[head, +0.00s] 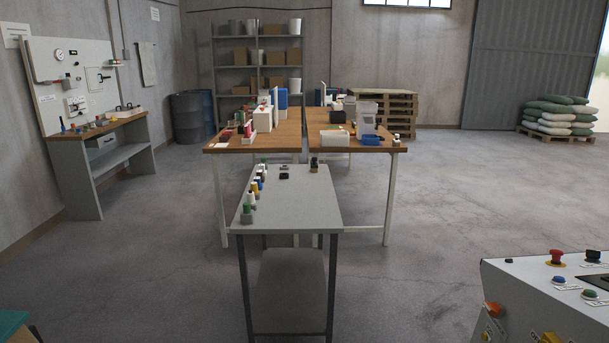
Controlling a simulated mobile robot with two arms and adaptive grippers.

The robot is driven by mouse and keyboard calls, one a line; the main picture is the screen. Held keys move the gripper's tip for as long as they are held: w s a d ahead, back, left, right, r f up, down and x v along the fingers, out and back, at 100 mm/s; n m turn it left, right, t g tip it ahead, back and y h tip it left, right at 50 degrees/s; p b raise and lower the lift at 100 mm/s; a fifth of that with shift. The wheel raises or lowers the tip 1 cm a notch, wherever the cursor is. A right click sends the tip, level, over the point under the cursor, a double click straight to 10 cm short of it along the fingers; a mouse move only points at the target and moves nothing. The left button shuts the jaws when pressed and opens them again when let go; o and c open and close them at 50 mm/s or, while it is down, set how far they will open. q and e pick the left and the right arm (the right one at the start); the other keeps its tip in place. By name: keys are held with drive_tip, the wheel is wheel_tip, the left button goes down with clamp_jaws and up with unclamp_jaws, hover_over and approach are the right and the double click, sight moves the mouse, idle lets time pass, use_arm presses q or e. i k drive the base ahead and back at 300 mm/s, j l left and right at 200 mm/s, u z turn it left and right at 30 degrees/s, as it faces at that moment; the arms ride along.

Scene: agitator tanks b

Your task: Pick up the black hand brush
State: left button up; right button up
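I cannot make out a black hand brush for certain. A small dark object (284,176) lies on the grey table (300,212), near its far end. Another dark object (314,165) stands at that table's far edge. A black box-like object (338,117) is on the right wooden table (372,145). All are too small to identify. Neither of my grippers is in view.
Several small bottles (254,188) line the grey table's left edge. A left wooden table (275,140) stands behind it. A control cabinet (540,295) is at the lower right, a workbench (100,130) at the left.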

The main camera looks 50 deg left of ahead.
sight(314, 165)
drive_tip(key=u, duration=1.5)
drive_tip(key=z, duration=1.05)
drive_tip(key=i+j, duration=0.25)
drive_tip(key=j, duration=0.3)
drive_tip(key=i+j+z, duration=0.35)
drive_tip(key=j, duration=0.9)
drive_tip(key=i+j+z, duration=0.15)
drive_tip(key=j+z, duration=0.25)
drive_tip(key=j, duration=0.9)
drive_tip(key=j+z, duration=0.35)
drive_tip(key=j, duration=0.95)
drive_tip(key=j+z, duration=0.15)
drive_tip(key=j, duration=0.35)
drive_tip(key=k+j+z, duration=0.15)
drive_tip(key=j, duration=0.3)
drive_tip(key=k+j+z, duration=0.15)
drive_tip(key=j, duration=0.3)
drive_tip(key=k+j+z, duration=0.15)
drive_tip(key=j, duration=0.3)
drive_tip(key=k+j+z, duration=0.15)
drive_tip(key=j, duration=0.3)
drive_tip(key=k+j+z, duration=0.15)
drive_tip(key=j, duration=0.25)
drive_tip(key=k+j+z, duration=0.15)
drive_tip(key=j, duration=0.25)
drive_tip(key=k, duration=0.05)
